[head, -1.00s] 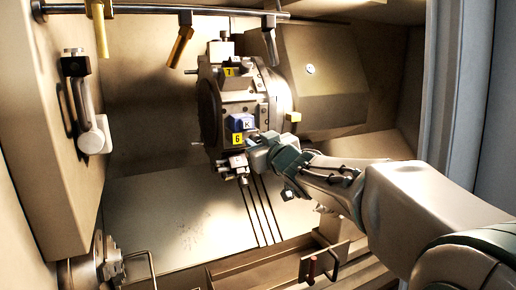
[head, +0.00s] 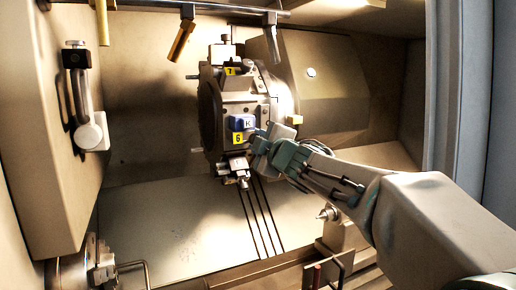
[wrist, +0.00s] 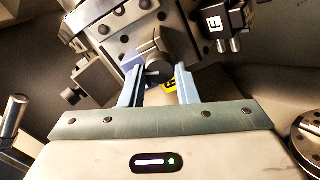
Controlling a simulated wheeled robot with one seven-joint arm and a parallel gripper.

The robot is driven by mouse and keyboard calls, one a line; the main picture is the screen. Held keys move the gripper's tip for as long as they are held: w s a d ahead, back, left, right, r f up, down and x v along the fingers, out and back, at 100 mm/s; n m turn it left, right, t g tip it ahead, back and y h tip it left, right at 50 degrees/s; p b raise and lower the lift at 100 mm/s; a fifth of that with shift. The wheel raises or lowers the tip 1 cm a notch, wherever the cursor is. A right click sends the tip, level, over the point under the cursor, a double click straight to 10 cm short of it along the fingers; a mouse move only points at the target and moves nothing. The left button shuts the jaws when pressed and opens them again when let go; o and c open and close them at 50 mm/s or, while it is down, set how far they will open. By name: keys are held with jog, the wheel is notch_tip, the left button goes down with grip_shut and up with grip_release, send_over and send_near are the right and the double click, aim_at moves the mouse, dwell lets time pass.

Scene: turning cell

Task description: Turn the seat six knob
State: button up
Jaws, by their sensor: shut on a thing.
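The turret (head: 208,115) stands in the middle of the head view, with yellow plates marked 7 (head: 231,71) and 6 (head: 238,139) on its rim. A blue block marked K (head: 240,122) sits just above the 6 plate. In the wrist view, a dark grey round knob (wrist: 156,48) lies between the fingertips, beside the partly hidden yellow plate (wrist: 170,84). My gripper (head: 258,140) is at the turret's right side by seat six. It also shows in the wrist view (wrist: 158,72), its two pale blue fingers shut on the knob. The finger contact is partly hidden.
A tool holder (head: 238,168) juts out below the 6 plate. A block marked F (wrist: 220,25) with two pins is close at the upper right of the wrist view. Nozzles hang from a rail (head: 200,10) above. The sloped floor plate (head: 160,220) is clear.

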jog(key=shift+f+n+b, duration=0.1)
jog(key=shift+n+b, duration=0.7)
jog(key=shift+n, duration=1.4)
jog(key=o, duration=1)
jog(key=shift+c, duration=0.2)
jog(key=v, duration=1.4)
jog(key=shift+p, duration=0.4)
jog(key=shift+a, duration=0.1)
